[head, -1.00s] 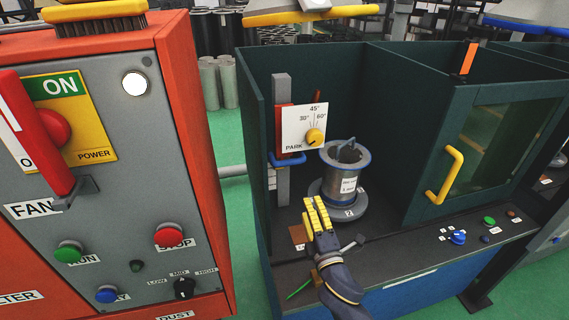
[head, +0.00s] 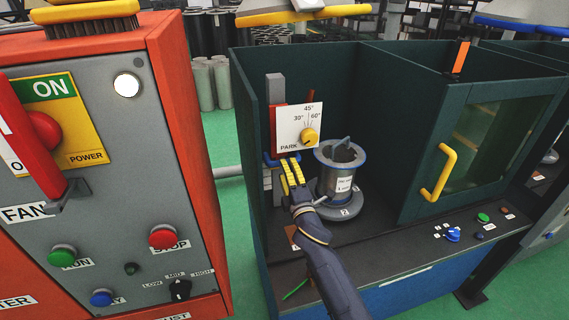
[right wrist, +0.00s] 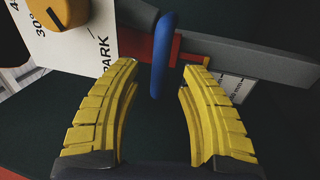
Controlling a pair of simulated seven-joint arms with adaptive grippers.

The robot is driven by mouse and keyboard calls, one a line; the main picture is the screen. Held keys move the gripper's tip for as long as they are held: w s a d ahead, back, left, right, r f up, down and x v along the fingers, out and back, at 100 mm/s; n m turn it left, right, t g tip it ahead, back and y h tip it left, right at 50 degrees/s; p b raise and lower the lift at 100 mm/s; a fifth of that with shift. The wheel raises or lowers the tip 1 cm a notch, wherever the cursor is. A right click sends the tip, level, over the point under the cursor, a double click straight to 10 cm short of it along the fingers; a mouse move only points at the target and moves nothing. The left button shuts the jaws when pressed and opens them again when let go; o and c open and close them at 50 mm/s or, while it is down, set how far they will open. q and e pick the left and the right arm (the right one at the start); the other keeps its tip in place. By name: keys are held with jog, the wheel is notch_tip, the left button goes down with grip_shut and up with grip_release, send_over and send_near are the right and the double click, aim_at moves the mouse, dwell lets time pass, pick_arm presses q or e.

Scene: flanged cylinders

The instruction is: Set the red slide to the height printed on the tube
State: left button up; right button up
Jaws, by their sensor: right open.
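The red slide (head: 272,128) sits on an upright grey post (head: 275,86) in the dark green booth, behind a white dial plate (head: 298,128). A blue handle (head: 267,160) is at its lower end. In the right wrist view the handle (right wrist: 161,58) lies between my spread fingers, apart from both, with red (right wrist: 177,48) behind it. My right gripper (head: 291,172) is open and empty, just below the plate. The metal tube (head: 340,170) stands upright on a grey flange right of the post. Its label is too small to read. My left gripper is not in view.
The plate's yellow knob (head: 309,136) is close above my right gripper. A scale (right wrist: 236,88) shows on the post. The orange control cabinet (head: 185,130) stands left. A glazed door with a yellow handle (head: 438,172) is right. The booth's front ledge has buttons (head: 483,218).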

jog(key=shift+x, duration=1.75)
grip_shut()
